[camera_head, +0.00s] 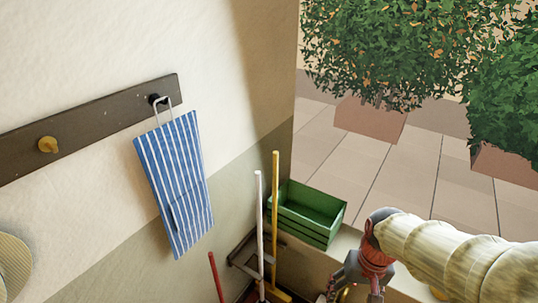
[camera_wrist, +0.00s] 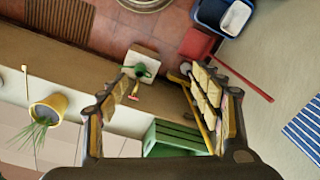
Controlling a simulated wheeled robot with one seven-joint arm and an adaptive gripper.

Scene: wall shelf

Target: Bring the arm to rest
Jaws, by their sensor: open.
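My gripper (camera_wrist: 160,78) is open, with its two padded fingers spread apart and nothing held between them in the wrist view. In the head view my arm reaches in from the right edge, and the gripper is partly cut off at the bottom. The gripper hangs in front of and to the right of the green crate (camera_head: 308,213). The crate also shows between the fingers' bases in the wrist view (camera_wrist: 172,138), partly hidden by the right finger.
A blue striped towel (camera_head: 175,185) hangs from a dark wall rail (camera_head: 95,124). A white pole (camera_head: 259,230) and a yellow pole (camera_head: 275,210) stand near the crate. The wrist view shows a potted plant (camera_wrist: 47,108), a blue bin (camera_wrist: 208,15) and a tiled floor.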

